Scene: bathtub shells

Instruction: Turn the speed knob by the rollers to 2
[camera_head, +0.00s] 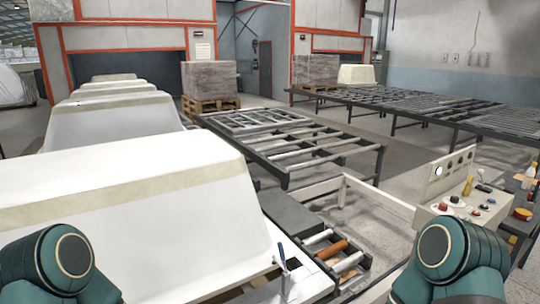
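A pale control box (447,208) with several red, black and blue buttons and knobs stands at the right. An upright panel (447,172) with more small dials rises behind it. I cannot tell which one is the speed knob or read any setting. Rollers (333,249), one orange-brown and others silver, lie in a frame left of the box. Only rounded teal parts of my two arms show at the lower left and lower right; the right one is in front of the control box's lower left. Neither gripper's fingers are in view.
White bathtub shells (125,195) fill the left side. Roller tables (300,145) stand in the middle and back right. A bench (522,205) with bottles and an orange-topped container is at the right edge. Wrapped pallets (209,80) stand behind. Grey floor shows between the tables.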

